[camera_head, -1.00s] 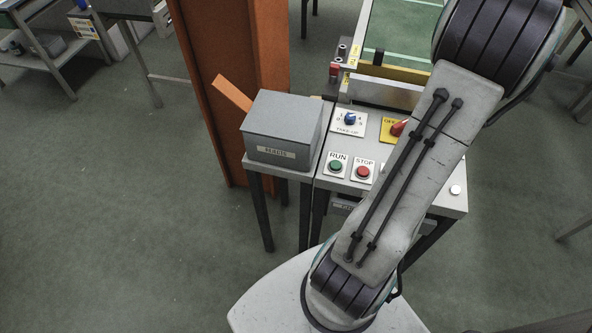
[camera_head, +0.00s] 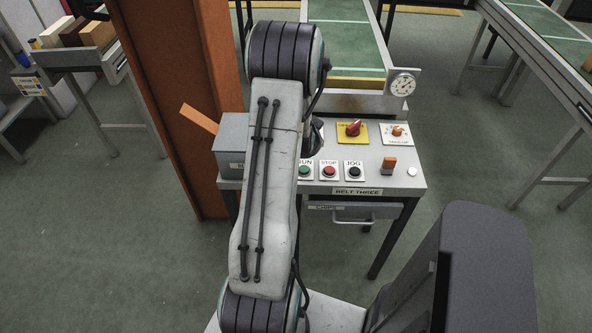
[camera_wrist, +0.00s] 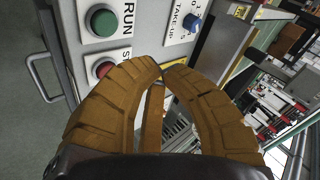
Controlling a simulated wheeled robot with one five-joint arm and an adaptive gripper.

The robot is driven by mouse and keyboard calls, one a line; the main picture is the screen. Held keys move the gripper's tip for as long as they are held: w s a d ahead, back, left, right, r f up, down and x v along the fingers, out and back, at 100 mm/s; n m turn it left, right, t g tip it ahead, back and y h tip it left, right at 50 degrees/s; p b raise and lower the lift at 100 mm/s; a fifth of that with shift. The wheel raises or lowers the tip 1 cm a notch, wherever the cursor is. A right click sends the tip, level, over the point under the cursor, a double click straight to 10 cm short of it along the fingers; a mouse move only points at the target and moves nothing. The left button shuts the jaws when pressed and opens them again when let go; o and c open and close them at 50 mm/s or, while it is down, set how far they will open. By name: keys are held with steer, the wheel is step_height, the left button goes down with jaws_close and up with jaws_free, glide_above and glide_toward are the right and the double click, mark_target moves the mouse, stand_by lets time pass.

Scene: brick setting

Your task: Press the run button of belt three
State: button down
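The belt three console (camera_head: 400,187) carries a "BELT THREE" label (camera_head: 357,191) on its front edge. The green RUN button (camera_head: 305,171) is partly hidden by my arm in the head view, with its label cut to "UN". In the wrist view the green RUN button (camera_wrist: 103,23) shows whole at upper left, with the red STOP button (camera_wrist: 105,68) beside it. STOP also shows in the head view (camera_head: 329,171). My gripper (camera_wrist: 163,68) has its brown fingertips together with nothing between them, apart from the RUN button.
A grey box (camera_head: 231,140) and orange pillar (camera_head: 165,100) stand left. The blue TAKE-UP knob (camera_wrist: 191,22) is beside RUN in the wrist view.

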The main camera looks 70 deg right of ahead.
steer(key=shift+w+d+r+m+h, duration=0.15)
steer(key=shift+d+r+m+h, duration=0.35)
steer(key=shift+m, duration=0.5)
steer(key=shift+f, duration=0.1)
steer(key=shift+f+b, duration=1.9)
steer(key=shift+f, duration=1.65)
steer(key=shift+f+b, duration=0.75)
steer(key=shift+b, duration=0.15)
steer(key=c, duration=1.9)
jaws_free()
steer(key=shift+c, duration=0.2)
